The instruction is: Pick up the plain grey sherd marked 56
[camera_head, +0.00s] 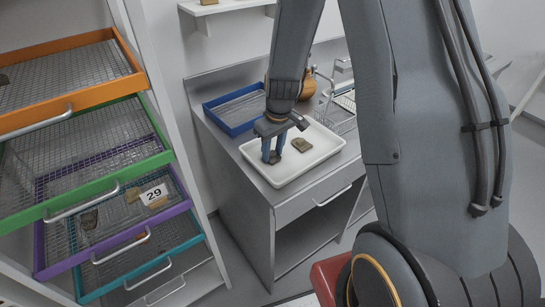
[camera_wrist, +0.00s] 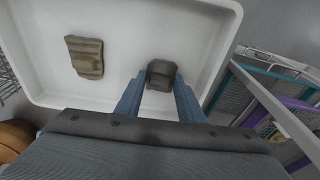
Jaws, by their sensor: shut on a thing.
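A dark grey sherd (camera_wrist: 161,75) is between the fingertips of my gripper (camera_wrist: 160,88) in the wrist view. The fingers are shut on it, over the white tray (camera_wrist: 110,99). No number shows on it, and I cannot tell whether it touches the tray floor. In the head view my gripper (camera_head: 271,157) points down into the left part of the white tray (camera_head: 283,178); the sherd is mostly hidden there.
A brown ribbed sherd (camera_wrist: 86,57) lies in the tray, apart from my gripper; it also shows in the head view (camera_head: 301,145). A blue mesh tray (camera_head: 235,109) and a brown jug (camera_head: 307,87) stand behind. Coloured mesh drawers (camera_head: 108,189) stand at left, one with a 29 label.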

